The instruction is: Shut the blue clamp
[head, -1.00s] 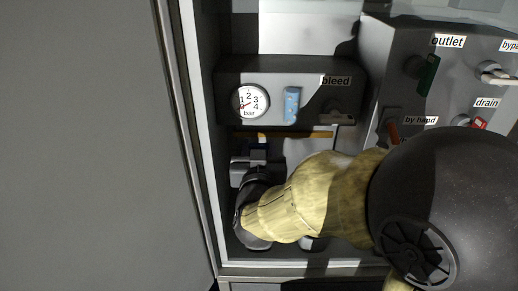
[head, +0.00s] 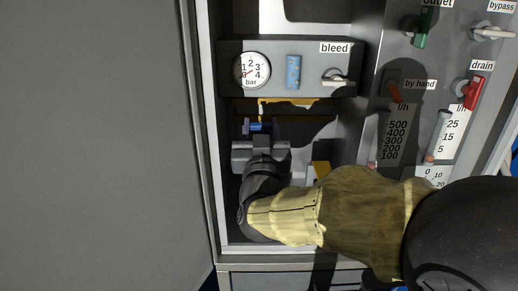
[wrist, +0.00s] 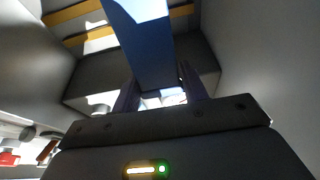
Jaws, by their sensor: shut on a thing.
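The blue clamp (head: 257,128) is a small blue piece below the gauge panel in the head view, mostly covered by my gripper (head: 257,130). In the wrist view a broad blue bar (wrist: 150,50) runs from the top of the picture down between the two fingers of my gripper (wrist: 160,90). The gripper is shut on this blue part. The clamp's far end and whatever it sits on are hidden, so I cannot tell how far it is turned.
At right are a green outlet handle (head: 422,28), a red drain handle (head: 474,92) and flow meters. A cabinet wall stands close left.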

